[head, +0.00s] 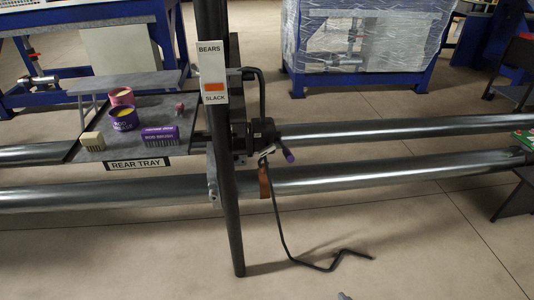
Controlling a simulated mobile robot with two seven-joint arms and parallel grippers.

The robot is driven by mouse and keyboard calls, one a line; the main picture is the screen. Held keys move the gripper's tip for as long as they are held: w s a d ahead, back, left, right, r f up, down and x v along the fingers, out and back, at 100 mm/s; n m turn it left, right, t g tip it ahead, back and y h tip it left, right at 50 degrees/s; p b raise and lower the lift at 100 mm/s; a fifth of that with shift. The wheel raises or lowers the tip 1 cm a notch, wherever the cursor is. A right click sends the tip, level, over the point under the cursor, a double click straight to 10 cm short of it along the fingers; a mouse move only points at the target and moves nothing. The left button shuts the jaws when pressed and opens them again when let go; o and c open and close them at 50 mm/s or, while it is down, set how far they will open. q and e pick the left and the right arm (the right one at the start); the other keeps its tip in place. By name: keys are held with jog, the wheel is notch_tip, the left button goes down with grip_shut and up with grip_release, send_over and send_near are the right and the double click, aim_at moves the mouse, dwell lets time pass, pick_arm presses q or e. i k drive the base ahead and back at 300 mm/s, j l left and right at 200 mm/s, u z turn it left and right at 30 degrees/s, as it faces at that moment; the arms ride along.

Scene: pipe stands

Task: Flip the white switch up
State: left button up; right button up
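I cannot make out a white switch for certain. A white plate (212,66) on the dark upright post (226,180) reads BEARS at the top and SLACK at the bottom, with an orange mark just above SLACK. A dark clamp (262,132) with a bent black rod and a purple-ended handle (287,154) sits beside the post at the upper pipe. Neither gripper can be made out. A small grey tip shows at the bottom edge, too little to identify.
Two long metal pipes (400,178) run across the view. A grey tray (90,138) labelled REAR TRAY holds tins and brushes. A thin bent rod (285,240) hangs to the floor. A blue-framed, plastic-wrapped bench (365,80) stands behind. The floor in front is mostly clear.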

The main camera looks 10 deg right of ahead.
aim_at(269, 149)
jog(key=i+l, duration=0.2)
jog(key=l, duration=0.15)
jog(key=i+l, duration=0.2)
jog(key=l, duration=0.15)
jog(key=i+l, duration=0.2)
jog(key=l, duration=0.15)
jog(key=i+l, duration=0.2)
jog(key=l, duration=0.15)
jog(key=i+l+u, duration=0.1)
jog(key=l, duration=0.25)
jog(key=i+l, duration=0.45)
jog(key=i, duration=0.25)
jog(key=i+l, duration=0.15)
jog(key=i, duration=0.3)
jog(key=j, duration=0.3)
